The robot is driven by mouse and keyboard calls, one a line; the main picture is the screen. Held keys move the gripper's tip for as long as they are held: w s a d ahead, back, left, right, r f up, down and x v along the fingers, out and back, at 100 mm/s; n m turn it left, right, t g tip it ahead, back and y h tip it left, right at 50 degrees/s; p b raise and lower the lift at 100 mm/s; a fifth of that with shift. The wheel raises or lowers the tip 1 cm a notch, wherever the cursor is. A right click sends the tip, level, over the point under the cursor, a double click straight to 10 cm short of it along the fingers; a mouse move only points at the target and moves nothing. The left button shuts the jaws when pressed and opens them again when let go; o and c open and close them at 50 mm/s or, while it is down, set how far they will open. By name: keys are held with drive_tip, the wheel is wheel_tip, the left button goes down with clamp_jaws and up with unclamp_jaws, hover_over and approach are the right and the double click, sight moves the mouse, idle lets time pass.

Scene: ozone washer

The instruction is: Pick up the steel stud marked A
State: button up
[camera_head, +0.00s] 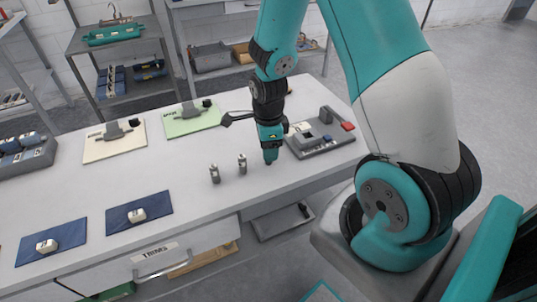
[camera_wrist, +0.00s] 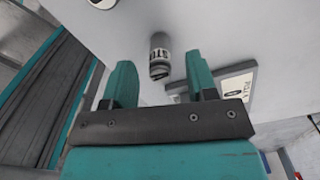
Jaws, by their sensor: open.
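Two small steel studs stand upright on the white bench in the head view: one on the left (camera_head: 214,173) and one on the right (camera_head: 242,163). Their marks are too small to read there, so I cannot tell which is A. My gripper (camera_head: 270,157) points down just right of the right stud, apart from it. In the wrist view my gripper (camera_wrist: 160,76) is open and empty. A steel stud with dark lettering (camera_wrist: 159,55) shows beyond and between the fingertips; its lettering is not clearly readable. Part of another round light thing (camera_wrist: 103,3) shows at the top edge.
A grey fixture (camera_head: 322,143) with a red part stands right of my gripper. A cream board (camera_head: 114,146) and a green board (camera_head: 190,123) lie behind. Two blue mats (camera_head: 66,235) (camera_head: 122,219) with white pieces lie front left. A grey rack (camera_head: 28,158) stands far left.

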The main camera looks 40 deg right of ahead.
drive_tip(key=shift+f, duration=0.4)
drive_tip(key=shift+c, duration=0.4)
clamp_jaws()
